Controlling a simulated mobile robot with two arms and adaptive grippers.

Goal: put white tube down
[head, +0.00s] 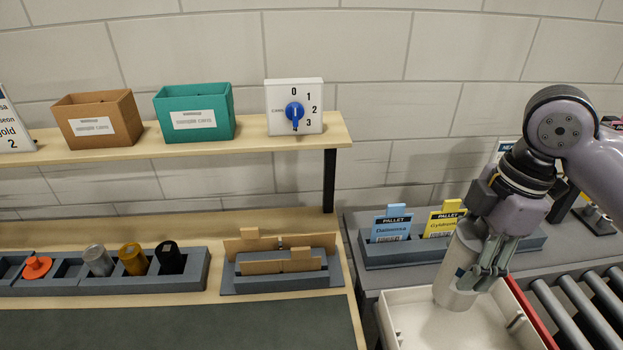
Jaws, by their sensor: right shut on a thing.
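The white tube (456,268) is in my right gripper (478,282), which comes in from the upper right and is shut on it. The tube is nearly upright and a little tilted. Its lower end is over the back part of a white tray (398,317) at the bottom right. I cannot tell whether the tube touches the tray floor. My left gripper is not in view.
A grey rack holding blue (391,226) and yellow (441,222) pallet cards stands behind the tray. Rollers (568,312) run to its right. On the left bench are a grey holder with several cylinders (133,259) and a card holder (281,282). Boxes and a dial (295,108) stand on the shelf.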

